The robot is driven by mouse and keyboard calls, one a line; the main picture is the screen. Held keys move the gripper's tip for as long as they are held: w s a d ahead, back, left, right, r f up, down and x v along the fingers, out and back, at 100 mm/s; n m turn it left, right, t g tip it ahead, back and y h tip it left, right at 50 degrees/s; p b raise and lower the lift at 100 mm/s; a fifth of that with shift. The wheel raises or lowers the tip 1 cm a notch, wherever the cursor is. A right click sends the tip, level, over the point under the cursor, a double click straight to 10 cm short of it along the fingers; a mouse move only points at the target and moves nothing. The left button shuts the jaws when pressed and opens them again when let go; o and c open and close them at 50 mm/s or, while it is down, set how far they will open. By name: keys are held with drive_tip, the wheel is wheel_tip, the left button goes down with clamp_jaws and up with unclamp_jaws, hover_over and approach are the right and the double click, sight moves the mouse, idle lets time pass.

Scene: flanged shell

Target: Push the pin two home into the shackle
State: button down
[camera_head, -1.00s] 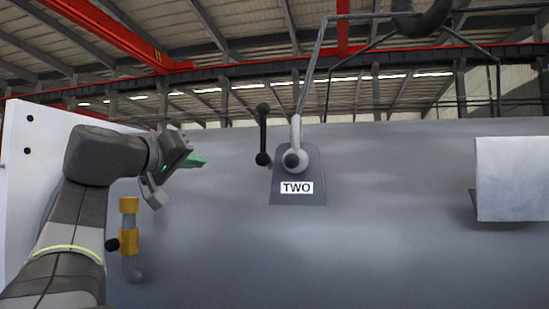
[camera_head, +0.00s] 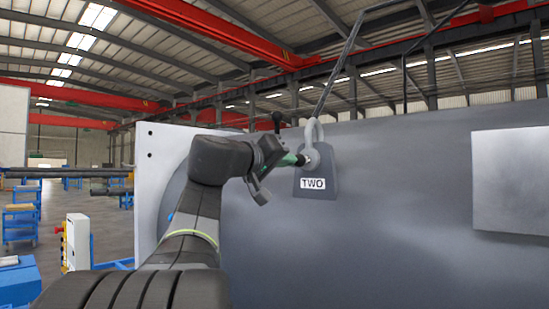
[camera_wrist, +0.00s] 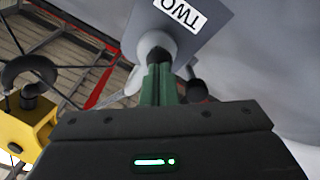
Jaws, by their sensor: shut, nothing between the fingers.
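The plate labelled TWO (camera_head: 325,185) is fixed to the grey shell. A pale grey shackle (camera_head: 316,130) rises from its upper part. The round grey end of pin two (camera_head: 311,157) shows at the shackle's base; it shows in the wrist view too (camera_wrist: 153,43). How far the pin stands out I cannot tell. My gripper (camera_head: 299,160) is shut and empty, its green fingertips at the pin's end from the left. In the wrist view the green fingers (camera_wrist: 160,72) meet or overlap the pin's end; contact is not certain.
A dark lever (camera_head: 277,121) stands behind my gripper, left of the plate. A grey sling leg (camera_head: 338,65) runs up from the shackle. A pale panel (camera_head: 512,180) is at right. A white flange (camera_head: 150,175) lies left of my arm. Shell surface below the plate is clear.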

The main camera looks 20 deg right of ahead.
drive_tip(key=shift+x, duration=0.95)
idle(0.5)
drive_tip(key=b+v, duration=0.5)
drive_tip(key=v, duration=1.1)
drive_tip(key=shift+s+a, duration=0.2)
drive_tip(key=shift+a, duration=0.1)
drive_tip(key=p+x, duration=0.4)
drive_tip(key=x, duration=1)
drive_tip(key=shift+w+d, duration=0.2)
drive_tip(key=shift+d, duration=0.1)
drive_tip(key=shift+a, duration=0.15)
